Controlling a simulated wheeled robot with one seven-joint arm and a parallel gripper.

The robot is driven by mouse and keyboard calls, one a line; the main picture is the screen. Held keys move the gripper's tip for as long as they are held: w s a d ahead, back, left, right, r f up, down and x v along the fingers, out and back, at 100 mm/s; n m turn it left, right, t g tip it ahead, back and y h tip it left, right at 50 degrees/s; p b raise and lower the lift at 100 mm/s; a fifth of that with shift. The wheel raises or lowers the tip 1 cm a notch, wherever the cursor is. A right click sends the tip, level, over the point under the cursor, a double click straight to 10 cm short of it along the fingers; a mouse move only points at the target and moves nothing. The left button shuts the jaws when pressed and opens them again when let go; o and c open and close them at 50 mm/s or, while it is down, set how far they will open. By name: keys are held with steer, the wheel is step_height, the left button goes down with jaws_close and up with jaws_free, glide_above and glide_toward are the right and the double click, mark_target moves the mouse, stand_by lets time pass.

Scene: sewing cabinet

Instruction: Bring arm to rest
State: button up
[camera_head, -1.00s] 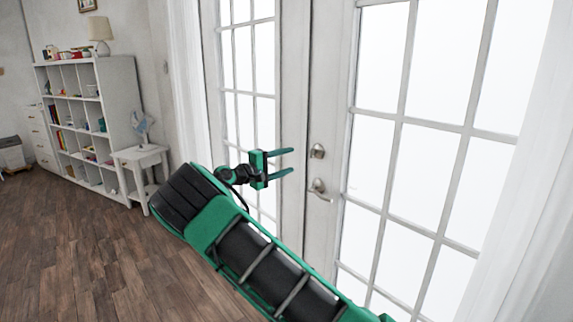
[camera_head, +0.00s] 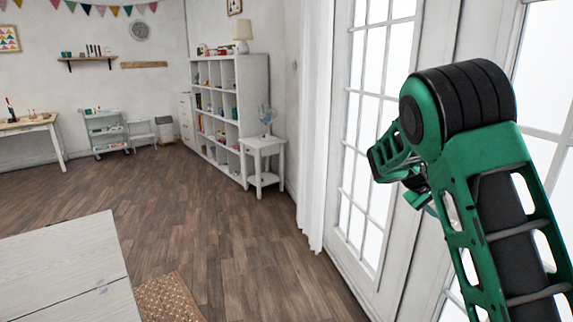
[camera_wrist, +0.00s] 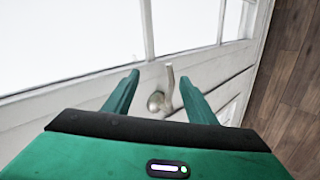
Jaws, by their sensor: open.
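My gripper (camera_wrist: 160,78) is open and empty in the wrist view, its two green fingers spread apart. It faces a white door with a metal handle (camera_wrist: 158,102), which shows between the fingers. Depth between the fingers and the handle is hard to judge. In the head view my green and black arm is bent at the right, in front of the glazed doors (camera_head: 370,110). There the gripper is mostly hidden behind my own arm links.
A white table top (camera_head: 60,262) fills the lower left, beside a woven rug (camera_head: 168,298). A small white side table (camera_head: 264,146) and cube shelf (camera_head: 252,85) stand by the wall. The wooden floor (camera_head: 225,225) between is clear. A white curtain (camera_head: 315,130) hangs beside the doors.

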steer(key=s+a+t+y, duration=0.1)
steer(key=s+a+y, duration=0.2)
steer(key=s+a, duration=0.55)
steer(key=s+a+r+y, duration=0.1)
steer(key=s+a+y, duration=0.35)
steer(key=s, duration=0.65)
steer(key=s+a+t+y, duration=0.1)
steer(key=s+a+y, duration=0.1)
steer(key=s+a, duration=0.65)
steer(key=s+d+f+m+g, duration=0.1)
steer(key=s+d+m+g, duration=0.1)
steer(key=s+d, duration=0.4)
steer(key=s+d+f+m+g, duration=0.1)
steer(key=s+d+m+g, duration=0.2)
steer(key=s, duration=0.9)
steer(key=d+m, duration=0.2)
steer(key=d, duration=0.2)
steer(key=shift+w+y, duration=0.15)
steer(key=shift+y, duration=0.1)
steer(key=shift+w+f, duration=0.2)
steer(key=shift+w, duration=0.3)
